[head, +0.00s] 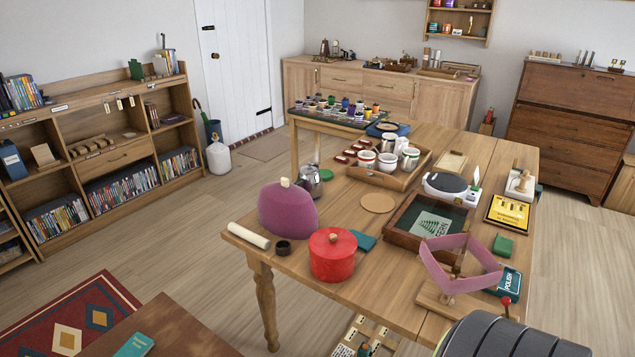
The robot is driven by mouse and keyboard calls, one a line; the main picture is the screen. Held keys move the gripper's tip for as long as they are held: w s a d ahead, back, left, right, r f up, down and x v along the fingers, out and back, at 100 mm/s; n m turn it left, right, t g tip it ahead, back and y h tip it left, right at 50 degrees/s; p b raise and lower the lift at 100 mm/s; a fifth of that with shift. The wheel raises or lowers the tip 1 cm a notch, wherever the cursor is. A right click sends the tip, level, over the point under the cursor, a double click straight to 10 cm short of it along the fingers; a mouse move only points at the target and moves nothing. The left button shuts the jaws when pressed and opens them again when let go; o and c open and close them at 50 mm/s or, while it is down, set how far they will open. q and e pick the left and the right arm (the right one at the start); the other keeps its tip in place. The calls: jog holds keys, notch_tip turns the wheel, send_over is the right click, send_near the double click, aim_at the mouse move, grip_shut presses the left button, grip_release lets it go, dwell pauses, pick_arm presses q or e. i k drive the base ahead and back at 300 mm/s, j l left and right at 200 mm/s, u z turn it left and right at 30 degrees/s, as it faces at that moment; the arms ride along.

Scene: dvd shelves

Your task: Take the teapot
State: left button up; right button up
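A shiny metal pot (311,181), which looks like the teapot, stands near the left edge of the wooden table (408,255). Its lower left part is hidden behind a purple dome with a pale top (287,208), which looks like a tea cosy. Whether anything is under the dome cannot be seen. Neither of my grippers is in view.
A round cork mat (377,203) lies to the right. A tray (398,177) holds cups. A dark ribbed shape (510,340) fills the bottom right.

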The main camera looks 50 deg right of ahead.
aim_at(312, 184)
jog(key=z, duration=1.4)
jog(key=i+z, duration=0.15)
jog(key=k+l, duration=0.05)
